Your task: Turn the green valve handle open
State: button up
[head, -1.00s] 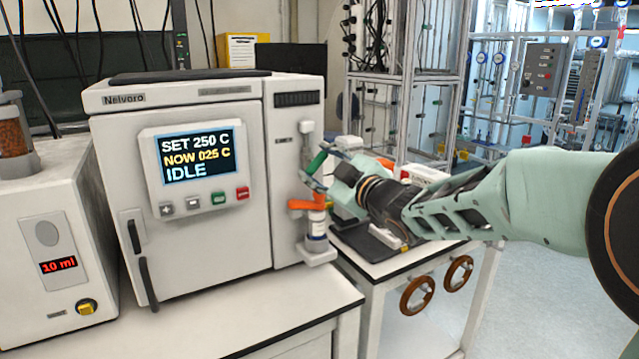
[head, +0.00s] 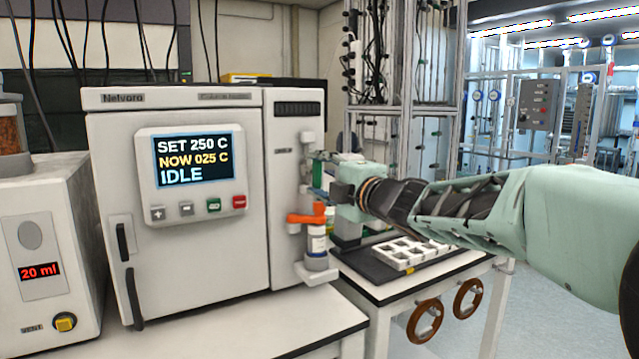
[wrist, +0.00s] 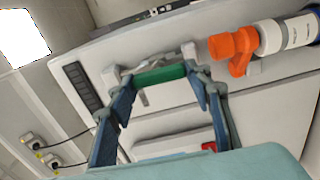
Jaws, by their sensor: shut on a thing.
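The green valve handle (head: 318,168) is on the right side of the white Nelvaro reactor (head: 200,262). It looks about upright in the head view, partly hidden by my gripper. In the wrist view the green handle (wrist: 160,76) lies between my two fingertips. My gripper (wrist: 164,82) is shut on it, one finger at each end. The reactor's screen reads SET 250 C, NOW 025 C, IDLE.
An orange handle (head: 306,217) and a white bottle (head: 317,246) sit just below my gripper, close to it. A white rack (head: 405,252) stands on the side table at right. A dispenser reading 20 ml (head: 40,271) stands at left.

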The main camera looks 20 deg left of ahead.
jog(key=shift+n, duration=0.3)
jog(key=o, duration=1.2)
jog(key=shift+c, duration=0.2)
jog(key=v, duration=0.7)
jog(key=shift+s+d, duration=0.15)
jog(key=shift+d, duration=0.05)
